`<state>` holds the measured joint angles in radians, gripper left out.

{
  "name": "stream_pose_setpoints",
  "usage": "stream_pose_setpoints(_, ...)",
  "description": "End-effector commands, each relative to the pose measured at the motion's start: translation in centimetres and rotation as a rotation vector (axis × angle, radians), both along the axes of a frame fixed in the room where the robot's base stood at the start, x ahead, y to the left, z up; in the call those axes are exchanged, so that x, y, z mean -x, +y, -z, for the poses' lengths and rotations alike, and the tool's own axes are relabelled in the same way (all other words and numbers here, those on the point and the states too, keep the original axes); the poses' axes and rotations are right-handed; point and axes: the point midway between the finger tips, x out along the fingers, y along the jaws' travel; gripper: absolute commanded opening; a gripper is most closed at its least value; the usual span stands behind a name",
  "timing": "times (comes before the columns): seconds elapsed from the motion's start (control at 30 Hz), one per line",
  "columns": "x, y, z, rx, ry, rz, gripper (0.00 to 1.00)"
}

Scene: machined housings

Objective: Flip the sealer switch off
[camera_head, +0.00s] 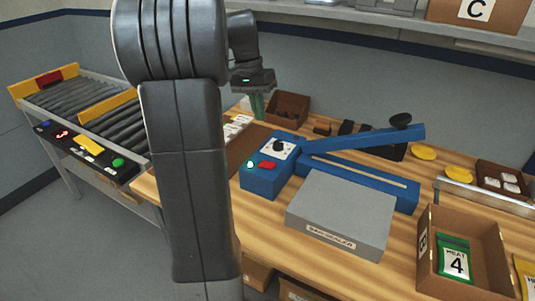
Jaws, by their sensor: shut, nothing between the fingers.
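The blue bag sealer (262,181) stands on the wooden bench. Its control end carries a red switch (267,165), a small lit pale-green lamp (250,166) and a black dial (278,147) on a white plate. Which way the switch is tipped is too small to tell. The sealer's long blue lever (365,138) is raised, with a black knob at its far end. My gripper (257,112) is shut and empty, behind and above the control end, apart from the switch. Its greenish fingers point down.
A grey platform (340,215) sits in front of the sealer. An open cardboard box (430,275) with a green packet stands at front right. A small brown bin (288,108) is behind. A roller conveyor (75,100) is at left. Yellow discs (424,152) lie at back right.

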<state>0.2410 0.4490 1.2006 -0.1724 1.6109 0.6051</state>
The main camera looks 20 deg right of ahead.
Motion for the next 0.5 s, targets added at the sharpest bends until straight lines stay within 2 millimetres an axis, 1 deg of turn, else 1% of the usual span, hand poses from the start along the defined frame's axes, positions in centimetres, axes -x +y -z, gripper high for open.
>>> stream_pose_setpoints(0.17, 0.2, -0.2, 1.2, 0.000, 0.003, 0.000, 0.00)
stream_pose_setpoints(0.27, 0.5, -0.4, 2.8, -0.002, 0.004, 0.001, 0.00)
stream_pose_setpoints(0.5, 1.4, -1.1, 7.9, -0.001, 0.005, 0.001, 0.00)
